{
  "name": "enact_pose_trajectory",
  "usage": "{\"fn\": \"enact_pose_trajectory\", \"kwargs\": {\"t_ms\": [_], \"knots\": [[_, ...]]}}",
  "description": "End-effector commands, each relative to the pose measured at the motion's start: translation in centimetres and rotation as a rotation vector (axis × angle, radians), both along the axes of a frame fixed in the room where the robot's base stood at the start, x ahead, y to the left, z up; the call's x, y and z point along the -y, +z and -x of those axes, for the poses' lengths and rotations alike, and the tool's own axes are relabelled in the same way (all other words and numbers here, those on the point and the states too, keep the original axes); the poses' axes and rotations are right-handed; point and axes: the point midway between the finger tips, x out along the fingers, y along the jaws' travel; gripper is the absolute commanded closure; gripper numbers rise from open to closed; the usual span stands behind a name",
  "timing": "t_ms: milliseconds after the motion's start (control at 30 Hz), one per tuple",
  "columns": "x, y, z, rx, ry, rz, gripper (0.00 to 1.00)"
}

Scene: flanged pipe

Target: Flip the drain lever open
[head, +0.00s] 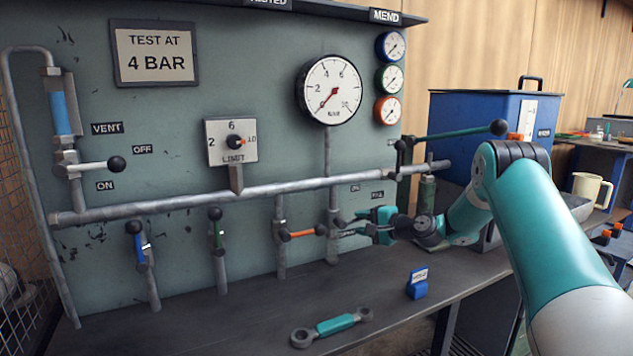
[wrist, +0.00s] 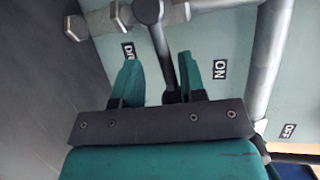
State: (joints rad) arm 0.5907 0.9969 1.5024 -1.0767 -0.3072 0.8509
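The drain lever (wrist: 162,45) is a dark grey bar running from a round pivot down between my gripper's fingers in the wrist view. A partly covered label starting "DR" (wrist: 128,50) sits beside it. My gripper (wrist: 160,75) is open, with one teal finger on each side of the bar. The bar lies nearer the right finger; whether it touches is unclear. Its far end is hidden behind the gripper body. In the head view my gripper (head: 347,225) reaches in from the right at the drain pipe (head: 332,249), and the lever is mostly hidden there.
An orange lever (head: 302,233) is close to the left of my gripper. Green (head: 218,235) and blue (head: 139,248) levers stand further left. A teal-handled wrench (head: 334,324) and a blue tag block (head: 417,289) lie on the bench. A long green lever (head: 455,133) is above.

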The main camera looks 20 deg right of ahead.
Motion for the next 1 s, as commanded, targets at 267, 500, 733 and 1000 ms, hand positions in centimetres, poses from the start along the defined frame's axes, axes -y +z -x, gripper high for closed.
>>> {"fn": "enact_pose_trajectory", "kwargs": {"t_ms": [267, 500, 733, 1000], "knots": [[1.4, 0.8, 3.1, 0.0, -0.001, 0.0, 0.62], [3.3, 1.6, 7.2, 0.0, -0.003, 0.001, 0.62], [5.3, 2.5, 11.6, -0.001, -0.002, 0.001, 0.62], [3.7, 5.0, 13.6, -0.012, 0.067, 0.051, 0.62]]}}
